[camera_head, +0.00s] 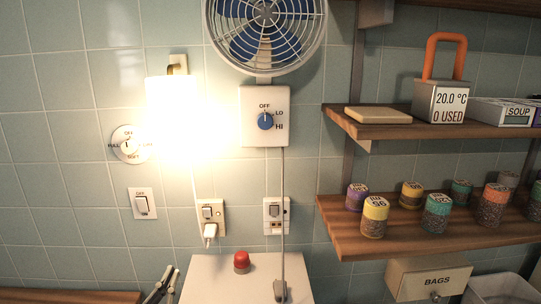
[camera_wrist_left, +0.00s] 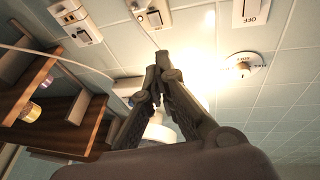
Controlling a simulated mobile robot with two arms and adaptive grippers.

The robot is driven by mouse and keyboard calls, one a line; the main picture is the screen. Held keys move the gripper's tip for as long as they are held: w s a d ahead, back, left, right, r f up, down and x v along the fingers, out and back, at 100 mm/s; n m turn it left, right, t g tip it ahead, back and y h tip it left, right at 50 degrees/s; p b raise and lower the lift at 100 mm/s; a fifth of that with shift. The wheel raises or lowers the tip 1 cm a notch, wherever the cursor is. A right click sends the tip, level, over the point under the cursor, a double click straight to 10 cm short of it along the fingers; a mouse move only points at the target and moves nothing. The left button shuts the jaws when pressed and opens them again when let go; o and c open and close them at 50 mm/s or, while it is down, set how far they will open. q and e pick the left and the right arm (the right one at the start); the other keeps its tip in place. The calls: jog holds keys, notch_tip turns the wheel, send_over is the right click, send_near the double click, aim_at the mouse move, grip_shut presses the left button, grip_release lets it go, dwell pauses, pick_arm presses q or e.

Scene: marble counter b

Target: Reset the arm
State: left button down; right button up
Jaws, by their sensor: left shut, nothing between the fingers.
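My left gripper (camera_head: 167,277) shows at the bottom of the head view, left of the white box. Only its dark finger parts are in the picture; the arm behind them is cut off by the lower edge. In the left wrist view the gripper (camera_wrist_left: 165,68) has its two fingers brought together at the tips, with nothing between them. The tips point toward the tiled wall and the bright lamp glow. My right gripper is in neither view.
A white box (camera_head: 216,270) with a red button (camera_head: 241,261) stands right of the gripper. A lit lamp (camera_head: 171,112), a dial (camera_head: 128,144) and switches are on the wall. Right are shelves (camera_head: 349,233) with several jars and a BAGS box (camera_head: 430,279).

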pick_arm(q)
jog(key=s+d+f+g, duration=0.3)
jog(key=s+f+g, duration=0.2)
jog(key=s+f, duration=0.15)
jog(key=s+d+f+g, duration=0.35)
jog(key=s+f, duration=0.25)
jog(key=f, duration=0.2)
jog(key=s+a+f+g+y, duration=0.2)
jog(key=s+g, duration=0.3)
jog(key=s, duration=0.5)
jog(key=s+a+f+g+y, duration=0.2)
jog(key=s+g, duration=0.2)
jog(key=s, duration=0.7)
notch_tip(320, 180, down, 31)
jog(key=g+b, duration=0.1)
jog(key=b, duration=0.4)
jog(key=s+a+f+b, duration=0.1)
jog(key=s+f+b, duration=0.1)
jog(key=s+f, duration=0.6)
jog(key=s+a+f+g+b, duration=0.1)
jog(key=s+a+f, duration=0.1)
jog(key=s+f, duration=0.7)
notch_tip(320, 180, down, 3)
jog(key=shift+s+f+b, duration=0.2)
jog(key=shift+s+b, duration=0.05)
jog(key=shift+b, duration=0.15)
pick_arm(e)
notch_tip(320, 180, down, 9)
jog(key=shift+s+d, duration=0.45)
